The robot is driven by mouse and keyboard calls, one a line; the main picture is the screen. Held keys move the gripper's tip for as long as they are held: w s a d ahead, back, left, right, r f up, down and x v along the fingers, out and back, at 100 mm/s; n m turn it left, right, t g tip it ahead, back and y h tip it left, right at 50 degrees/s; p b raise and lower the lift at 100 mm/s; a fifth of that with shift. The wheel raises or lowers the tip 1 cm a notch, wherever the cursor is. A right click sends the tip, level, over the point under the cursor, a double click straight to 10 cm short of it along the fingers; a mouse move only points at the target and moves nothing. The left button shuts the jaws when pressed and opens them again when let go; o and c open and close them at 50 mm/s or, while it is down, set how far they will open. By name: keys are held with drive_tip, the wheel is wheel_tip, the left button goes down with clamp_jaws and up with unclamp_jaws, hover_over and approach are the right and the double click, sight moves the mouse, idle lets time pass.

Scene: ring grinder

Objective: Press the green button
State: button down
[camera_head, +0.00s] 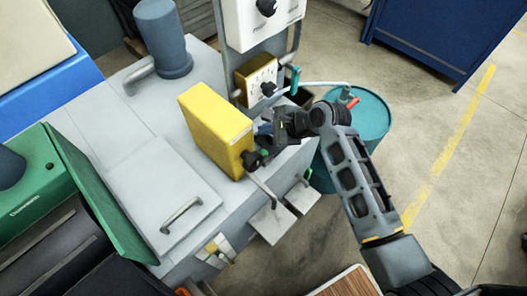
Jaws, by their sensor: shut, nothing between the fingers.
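A small green button (264,153) shows at the lower right edge of the yellow box (212,128), beside a black knob (251,160). My gripper (266,134) is just above the green button in the picture, close to the box's right side. It is shut with nothing held. The fingertips are small and dark, so I cannot tell whether they touch the button. My arm reaches in from the lower right, and the front face of the yellow box is mostly hidden from this view.
The yellow box stands on a grey machine top (130,124). A second yellow panel (257,80) with a dial stands behind my gripper. A teal drum (366,125) is behind my arm. Two metal plates (271,222) jut out below. Open floor lies at right.

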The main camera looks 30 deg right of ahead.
drive_tip(key=f, duration=0.2)
drive_tip(key=b, duration=0.6)
hover_over(266, 154)
wheel_tip(266, 154, down, 4)
drive_tip(key=shift+s+f, duration=0.1)
drive_tip(key=shift+f, duration=0.15)
drive_tip(key=shift+f+b, duration=0.5)
drive_tip(key=shift+f, duration=0.65)
drive_tip(key=shift+f, duration=0.2)
idle(0.5)
drive_tip(key=shift+f, duration=0.2)
drive_tip(key=shift+f, duration=0.5)
idle(1.0)
drive_tip(key=shift+r, duration=0.1)
drive_tip(key=shift+r+p, duration=0.85)
drive_tip(key=shift+p, duration=0.15)
drive_tip(key=shift+r, duration=0.1)
